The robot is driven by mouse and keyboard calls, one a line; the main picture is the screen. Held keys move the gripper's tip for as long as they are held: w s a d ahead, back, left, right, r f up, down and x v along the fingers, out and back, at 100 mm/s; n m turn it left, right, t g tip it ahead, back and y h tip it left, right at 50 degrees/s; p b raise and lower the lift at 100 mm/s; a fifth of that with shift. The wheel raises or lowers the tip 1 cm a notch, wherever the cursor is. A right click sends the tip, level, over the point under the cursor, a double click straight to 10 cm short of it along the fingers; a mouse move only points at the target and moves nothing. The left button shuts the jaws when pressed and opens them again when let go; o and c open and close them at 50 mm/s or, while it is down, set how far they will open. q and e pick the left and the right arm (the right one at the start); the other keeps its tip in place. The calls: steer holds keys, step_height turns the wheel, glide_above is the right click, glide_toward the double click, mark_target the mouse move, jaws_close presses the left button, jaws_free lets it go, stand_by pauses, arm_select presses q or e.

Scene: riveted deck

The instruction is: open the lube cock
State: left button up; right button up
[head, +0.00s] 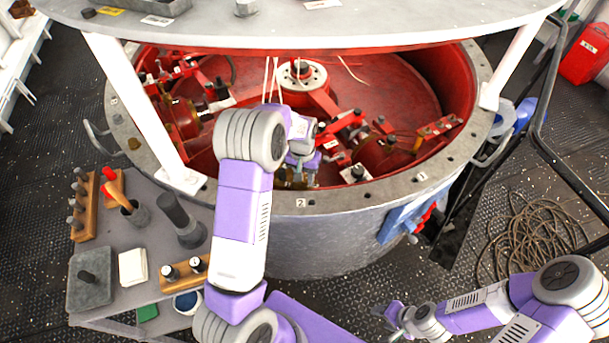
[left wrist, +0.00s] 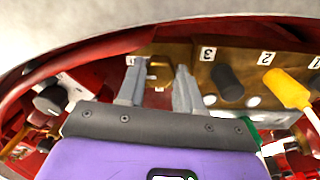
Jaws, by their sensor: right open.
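I cannot tell for certain which part is the lube cock. In the left wrist view a brass block (left wrist: 235,72) carries number plates, with a black knob (left wrist: 227,82) by number 3 and a yellow handle (left wrist: 287,90) by number 2. My left gripper (left wrist: 156,72) is open, its two grey fingers apart in front of brass parts left of the black knob. I see nothing clearly held. In the head view my left gripper (head: 303,172) is inside the near rim of the red drum, partly hiding the brass parts there. My right gripper (head: 392,316) is open and empty, low over the floor.
The drum's grey rim (head: 340,203) and the round plate above (head: 300,28), on white posts (head: 133,100), surround the work area. A grey tool bench (head: 150,270) stands at the left. Coiled rope (head: 535,240) lies on the floor at right, beside a black rail (head: 545,110).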

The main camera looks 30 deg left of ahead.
arm_select(q)
steer(key=c, duration=0.4)
steer(key=shift+o, duration=0.2)
steer(key=shift+n, duration=0.4)
steer(key=n+p, duration=0.1)
steer(key=n, duration=0.2)
steer(key=shift+r, duration=0.1)
steer(key=n+p, duration=0.2)
steer(key=n, duration=0.2)
steer(key=shift+d+n, duration=0.1)
steer(key=shift+n, duration=0.2)
steer(key=n+p, duration=0.3)
steer(key=n, duration=0.2)
steer(key=shift+n+p, duration=1.05)
steer(key=shift+n, duration=1.25)
steer(key=shift+t+y, duration=0.3)
